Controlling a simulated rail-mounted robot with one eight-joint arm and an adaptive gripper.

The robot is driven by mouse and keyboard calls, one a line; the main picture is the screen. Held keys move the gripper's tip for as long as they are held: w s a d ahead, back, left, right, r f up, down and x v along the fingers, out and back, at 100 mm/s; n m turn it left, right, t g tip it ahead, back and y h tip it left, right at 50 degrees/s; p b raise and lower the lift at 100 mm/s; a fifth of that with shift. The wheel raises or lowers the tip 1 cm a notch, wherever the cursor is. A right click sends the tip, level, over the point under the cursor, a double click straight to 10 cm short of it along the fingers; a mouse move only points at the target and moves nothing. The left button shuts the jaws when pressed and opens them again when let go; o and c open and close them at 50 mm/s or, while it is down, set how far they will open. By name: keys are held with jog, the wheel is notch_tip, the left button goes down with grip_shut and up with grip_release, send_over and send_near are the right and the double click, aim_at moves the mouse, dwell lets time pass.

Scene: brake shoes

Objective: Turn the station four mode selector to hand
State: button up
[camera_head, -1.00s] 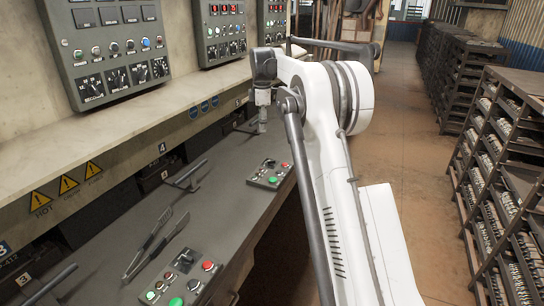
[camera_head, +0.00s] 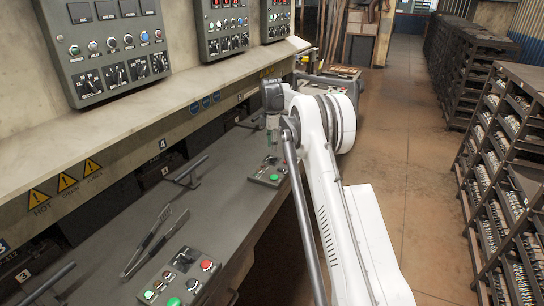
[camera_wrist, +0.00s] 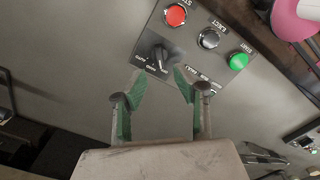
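A grey control panel (camera_head: 262,180) sits on the bench below my gripper (camera_head: 272,145). In the wrist view the same panel (camera_wrist: 190,45) shows a black mode selector knob (camera_wrist: 158,57) with small labels beside it, one reading AUTO. I cannot tell exactly which label the knob points at. My gripper (camera_wrist: 160,82) has green fingers spread apart, with nothing between them. Its tips appear close to the selector in the picture, but contact does not show. In the head view my gripper and arm cover part of the panel, and its station number is not clear.
The panel carries a red stop button (camera_wrist: 175,15), a black eject button (camera_wrist: 209,39) and a green start button (camera_wrist: 238,61). Another panel (camera_head: 175,278) and tongs (camera_head: 155,240) lie on the near bench. A lever handle (camera_head: 186,175) rises left of my gripper. Racks (camera_head: 505,160) stand right.

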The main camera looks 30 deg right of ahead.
aim_at(273, 159)
jog(key=shift+f, duration=2.8)
grip_shut()
